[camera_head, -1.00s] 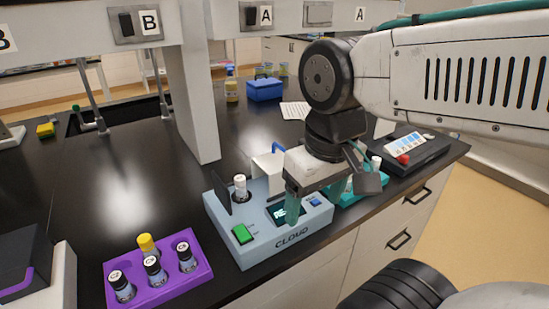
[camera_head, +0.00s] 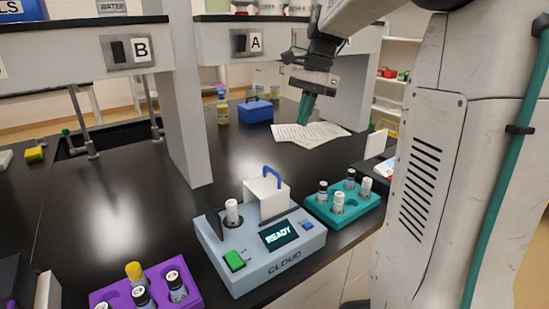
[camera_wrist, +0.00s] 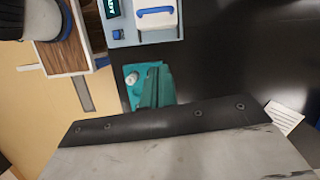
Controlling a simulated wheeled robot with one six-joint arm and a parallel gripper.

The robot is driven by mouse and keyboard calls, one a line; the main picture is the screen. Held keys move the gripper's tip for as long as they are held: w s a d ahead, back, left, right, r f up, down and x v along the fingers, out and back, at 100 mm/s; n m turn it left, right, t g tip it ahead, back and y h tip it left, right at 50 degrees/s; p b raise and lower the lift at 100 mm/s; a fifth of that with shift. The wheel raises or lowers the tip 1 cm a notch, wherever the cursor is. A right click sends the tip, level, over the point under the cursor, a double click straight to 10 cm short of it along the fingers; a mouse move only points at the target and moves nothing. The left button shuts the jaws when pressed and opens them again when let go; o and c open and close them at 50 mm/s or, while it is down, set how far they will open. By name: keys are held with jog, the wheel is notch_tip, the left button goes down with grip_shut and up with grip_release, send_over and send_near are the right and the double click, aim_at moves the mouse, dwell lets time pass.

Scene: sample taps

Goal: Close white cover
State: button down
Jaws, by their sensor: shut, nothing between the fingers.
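The white cover (camera_head: 266,198) is a white block with a blue handle (camera_head: 272,173) on the back right of the grey-blue CLOUD device (camera_head: 290,250). A white-capped vial (camera_head: 232,212) stands upright to its left, uncovered, between the cover and a dark upright panel (camera_head: 214,226). The device screen reads READY. In the wrist view the cover (camera_wrist: 156,20) shows at the top. My gripper (camera_head: 304,112) has teal fingers, shut and empty, raised behind the device near the papers. It also shows in the wrist view (camera_wrist: 156,80), apart from the cover.
A teal rack (camera_head: 352,214) with several vials stands right of the device. A purple rack (camera_head: 190,297) with capped vials is at front left. White papers (camera_head: 310,132), a blue box (camera_head: 254,112) and a bottle (camera_head: 222,108) lie farther back. A pillar (camera_head: 186,110) rises behind the device.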

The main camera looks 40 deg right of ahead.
jog(key=a+f+m, duration=0.1)
jog(key=a+f, duration=0.6)
jog(key=f, duration=0.3)
jog(key=shift+a, duration=0.2)
jog(key=shift+s+r, duration=0.1)
